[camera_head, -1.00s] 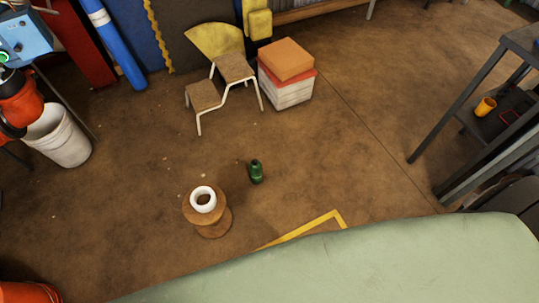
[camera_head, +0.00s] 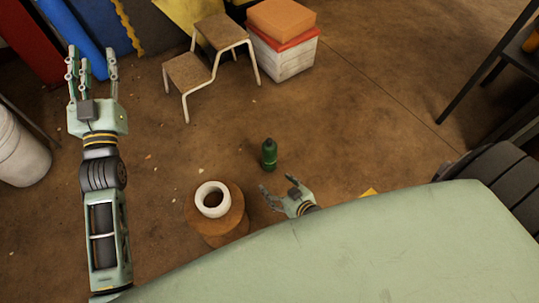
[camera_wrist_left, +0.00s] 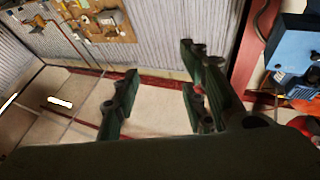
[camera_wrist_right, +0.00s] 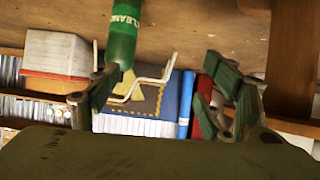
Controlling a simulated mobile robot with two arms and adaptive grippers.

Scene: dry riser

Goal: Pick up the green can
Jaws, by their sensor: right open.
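The green can (camera_head: 269,154) stands upright on the brown floor, with a narrower top; it also shows in the right wrist view (camera_wrist_right: 123,36), cut off by the top edge, with white lettering. My right gripper (camera_head: 278,186) is low, just on the near side of the can. It is open and empty, and in the right wrist view the can shows by its left finger (camera_wrist_right: 92,92), not between the fingers. I cannot tell whether they touch. My left gripper (camera_head: 93,62) is raised at the left, fingers apart and empty, away from the can.
A wooden spool (camera_head: 232,222) with a white roll (camera_head: 212,199) stands left of my right gripper. A step stool (camera_head: 208,60) and a white box (camera_head: 283,60) with orange and red items on top stand farther back. Floor behind the can is clear.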

